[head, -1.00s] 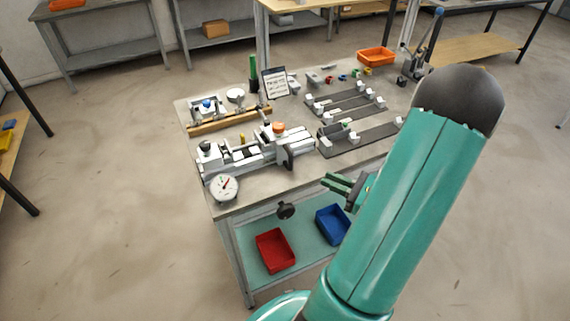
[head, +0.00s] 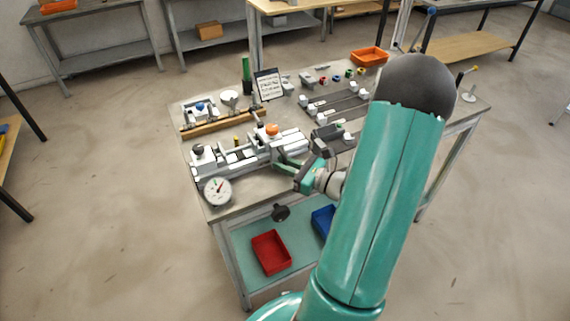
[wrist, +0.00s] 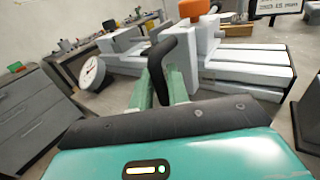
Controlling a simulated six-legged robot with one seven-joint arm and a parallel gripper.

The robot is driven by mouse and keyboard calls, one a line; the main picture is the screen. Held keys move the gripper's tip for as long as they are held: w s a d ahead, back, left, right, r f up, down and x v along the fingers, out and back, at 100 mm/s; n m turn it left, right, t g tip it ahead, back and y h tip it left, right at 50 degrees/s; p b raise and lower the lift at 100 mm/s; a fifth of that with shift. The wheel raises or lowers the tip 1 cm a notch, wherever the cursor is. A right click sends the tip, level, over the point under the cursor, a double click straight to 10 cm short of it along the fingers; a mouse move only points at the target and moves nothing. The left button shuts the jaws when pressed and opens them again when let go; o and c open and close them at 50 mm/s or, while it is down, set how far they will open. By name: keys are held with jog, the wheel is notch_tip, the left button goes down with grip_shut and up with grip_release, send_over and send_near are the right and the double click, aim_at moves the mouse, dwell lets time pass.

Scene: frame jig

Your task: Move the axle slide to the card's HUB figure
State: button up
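The slide fixture (head: 235,158) is a pale metal assembly on the bench, with an orange knob (head: 272,130) on top and a round dial gauge (head: 217,191) at its front left. In the wrist view a black upright handle (wrist: 165,55) stands at its near side. My gripper (head: 278,164) is at the fixture's right end. In the wrist view the green fingers of my gripper (wrist: 160,88) stand on either side of the handle's lower part; whether they press on it I cannot tell. The card (head: 268,84) stands at the back of the bench; its writing is too small to read.
Dark rails with pale blocks (head: 335,103) lie right of the fixture, partly behind my arm. A wooden bar (head: 218,122) lies behind it. An orange tray (head: 369,56) is at the back right. A red bin (head: 271,252) and a blue bin (head: 323,221) sit on the lower shelf.

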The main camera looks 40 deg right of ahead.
grip_shut()
jog(key=shift+s+d, duration=0.3)
jog(key=shift+d, duration=0.8)
jog(key=shift+s+d, duration=0.35)
jog(key=shift+d, duration=0.7)
jog(key=shift+s+d, duration=0.3)
jog(key=shift+d, duration=0.8)
grip_release()
jog(key=shift+d, duration=0.1)
jog(key=shift+s, duration=0.15)
